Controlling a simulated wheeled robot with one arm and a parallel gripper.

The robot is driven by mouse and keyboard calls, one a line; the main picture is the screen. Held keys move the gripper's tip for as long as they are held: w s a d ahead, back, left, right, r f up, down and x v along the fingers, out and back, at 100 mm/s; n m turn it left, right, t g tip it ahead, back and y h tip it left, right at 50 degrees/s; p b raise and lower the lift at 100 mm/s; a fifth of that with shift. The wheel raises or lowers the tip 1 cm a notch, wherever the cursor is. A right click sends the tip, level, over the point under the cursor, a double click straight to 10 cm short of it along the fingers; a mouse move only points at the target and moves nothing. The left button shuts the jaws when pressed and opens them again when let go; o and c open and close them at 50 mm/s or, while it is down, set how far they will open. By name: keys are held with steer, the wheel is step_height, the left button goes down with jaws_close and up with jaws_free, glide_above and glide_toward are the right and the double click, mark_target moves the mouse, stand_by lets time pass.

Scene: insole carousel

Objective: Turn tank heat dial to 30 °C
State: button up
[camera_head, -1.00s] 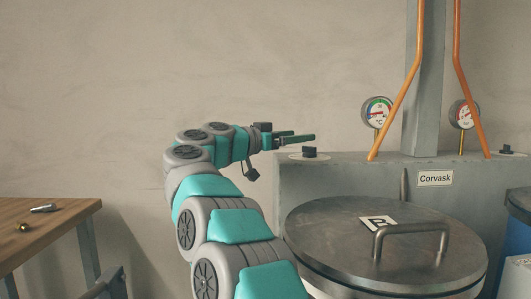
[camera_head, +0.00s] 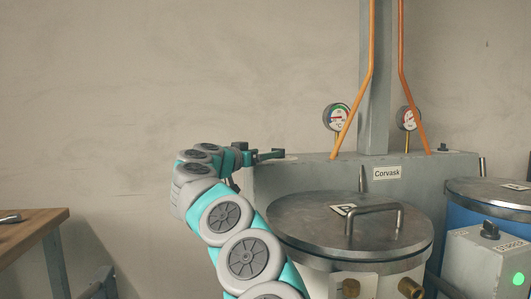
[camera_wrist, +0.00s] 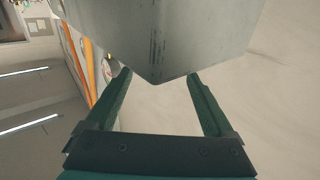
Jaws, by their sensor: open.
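My gripper (camera_head: 271,155) is at the left end of the top of the grey Corvask housing (camera_head: 445,166) in the head view. In the wrist view my gripper (camera_wrist: 160,88) has its two fingers wide apart, with a corner of grey metal (camera_wrist: 160,40) beyond and between them. A pale dial plate (camera_head: 289,160) shows on the housing top by the fingers. Its black knob cannot be made out behind them, nor in the wrist view. A round °C gauge (camera_head: 337,117) stands on the housing, too small to read surely.
A lidded steel tank (camera_head: 310,215) with a bar handle stands before the housing. Orange pipes (camera_head: 402,60) rise beside a grey column (camera_head: 375,80). Another gauge (camera_head: 407,118) and knob (camera_head: 443,147) are to the right. A control box (camera_head: 490,260) stands front right, a wooden table (camera_head: 30,232) left.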

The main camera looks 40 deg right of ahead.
steer(key=shift+w+d+p, duration=0.2)
steer(key=shift+d, duration=0.75)
steer(key=shift+w+d+p, duration=0.15)
steer(key=shift+d+p, duration=0.1)
steer(key=shift+d, duration=0.7)
steer(key=shift+w+d+p, duration=0.2)
steer(key=shift+d, duration=0.75)
steer(key=shift+r, duration=0.1)
steer(key=c, duration=1.4)
